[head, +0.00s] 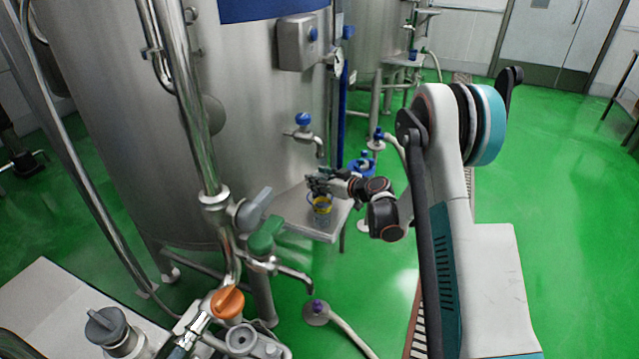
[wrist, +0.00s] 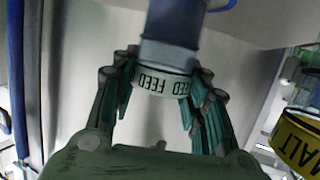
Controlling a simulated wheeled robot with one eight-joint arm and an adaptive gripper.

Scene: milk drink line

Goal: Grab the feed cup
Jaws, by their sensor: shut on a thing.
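The feed cup (wrist: 163,81) is in the upper middle of the wrist view, with a blue-grey body and a white band whose visible letters end in "FEED". My gripper (wrist: 166,72) has its dark green fingers on both sides of the cup at the band and is shut on it. The letters appear upside down there. In the head view my gripper (head: 316,184) is above the small steel shelf by the big tank. The feed cup is mostly hidden by the gripper in that view.
A second cup with a yellow band reading MALT (wrist: 300,144) is close by on the right in the wrist view. The steel shelf (head: 300,222) projects from the tank (head: 255,130). A blue-handled tap (head: 303,121) is above the shelf. Green floor is open at right.

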